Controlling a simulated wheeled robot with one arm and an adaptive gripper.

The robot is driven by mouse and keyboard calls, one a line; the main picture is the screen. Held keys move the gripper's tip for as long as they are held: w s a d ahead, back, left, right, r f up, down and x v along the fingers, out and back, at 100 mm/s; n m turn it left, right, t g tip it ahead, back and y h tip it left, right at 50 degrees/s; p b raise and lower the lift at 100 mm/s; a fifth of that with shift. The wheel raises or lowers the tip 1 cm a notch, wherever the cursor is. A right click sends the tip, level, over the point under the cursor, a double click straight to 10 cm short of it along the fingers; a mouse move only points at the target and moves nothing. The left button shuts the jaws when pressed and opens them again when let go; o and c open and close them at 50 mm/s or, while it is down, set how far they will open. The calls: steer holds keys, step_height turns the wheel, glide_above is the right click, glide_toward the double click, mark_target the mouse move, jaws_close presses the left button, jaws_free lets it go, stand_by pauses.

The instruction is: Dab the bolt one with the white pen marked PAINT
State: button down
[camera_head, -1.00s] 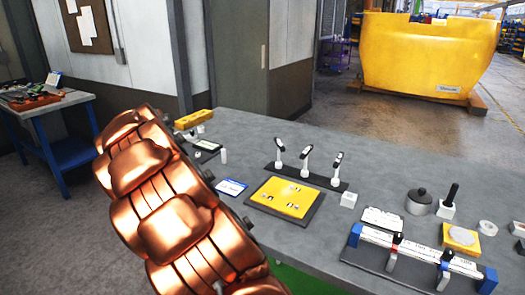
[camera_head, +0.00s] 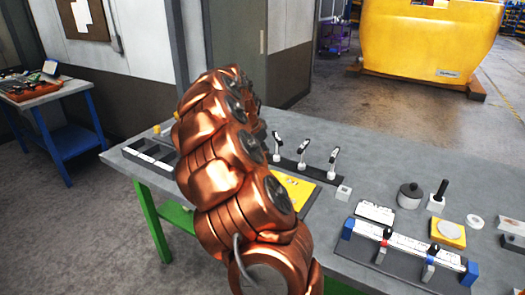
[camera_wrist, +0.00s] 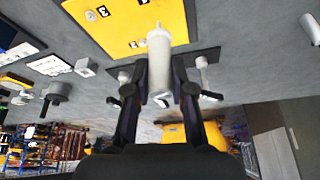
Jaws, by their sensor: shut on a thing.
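In the wrist view my gripper (camera_wrist: 160,86) is shut on a white pen (camera_wrist: 159,58), whose narrow tip points to the top of the picture. No PAINT marking is readable on it. The tip shows against the yellow plate (camera_wrist: 115,30); whether it touches cannot be told. Small black-and-white marked spots (camera_wrist: 104,12) show on the plate; I cannot tell which is bolt one. In the head view my copper arm hides the gripper, the pen and most of the yellow plate (camera_head: 297,192).
A dark rack (camera_head: 318,174) with three upright white, black-topped items stands behind the plate. A dark compartment tray (camera_head: 150,155) lies on the left.

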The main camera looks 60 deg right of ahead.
stand_by(0.6)
steer(key=shift+f+b, duration=1.15)
steer(key=shift+f, duration=1.4)
steer(key=shift+s+f+b, duration=0.1)
steer(key=shift+f+b, duration=0.45)
stand_by(2.3)
steer(key=shift+r+p, duration=0.75)
steer(key=shift+r, duration=2.35)
